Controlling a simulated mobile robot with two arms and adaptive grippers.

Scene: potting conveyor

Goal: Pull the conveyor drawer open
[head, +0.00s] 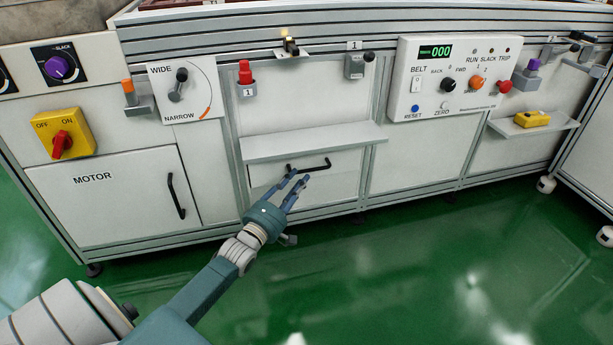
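The conveyor drawer (340,172) is a pale front panel below a narrow white shelf, and it looks shut. Its black bar handle (318,167) runs across the upper part of the panel. My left gripper (299,175) reaches up from the lower left, with its two blue fingers apart and nothing seen between them. The fingertips are at the left part of the handle in the picture and overlap it. I cannot tell whether they touch it. My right gripper is out of view.
The white shelf (310,142) juts out just above the drawer. The motor door (110,205) with its black handle is to the left. A control panel (452,80) and a small shelf with a yellow object (532,119) are to the right. The green floor (420,270) in front is clear.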

